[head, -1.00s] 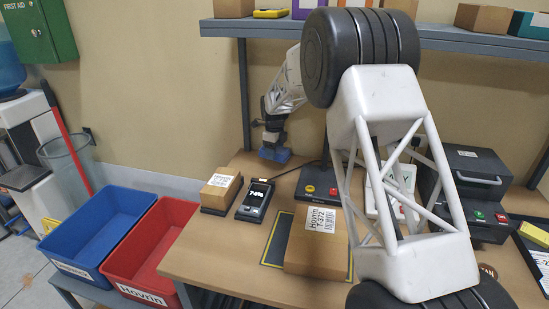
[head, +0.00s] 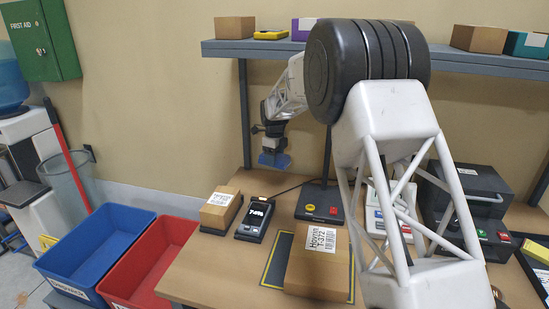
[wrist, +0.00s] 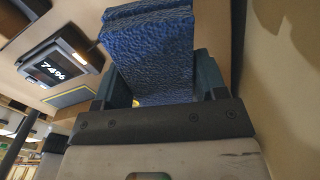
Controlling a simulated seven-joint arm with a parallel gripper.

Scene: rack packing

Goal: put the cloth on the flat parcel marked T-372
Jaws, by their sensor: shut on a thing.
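My gripper (head: 273,150) is at the back of the table in the head view, shut on the blue cloth (head: 274,160) and holding it above the table top. In the wrist view the folded, textured cloth (wrist: 152,55) sits between the fingers and fills the upper middle. The flat parcel marked T-372 (head: 311,270) is a brown box with a white label. It lies on a dark mat with a yellow border (head: 277,262), forward and right of my gripper. Its top is bare, and my arm passes close to its right side.
A small labelled parcel (head: 217,212) sits at the table's left, beside a black display device (head: 256,220). A button box (head: 319,203) stands behind the T-372 parcel. Blue (head: 100,240) and red (head: 155,255) bins stand left. A black machine (head: 470,195) is at the right; a shelf (head: 290,50) runs above.

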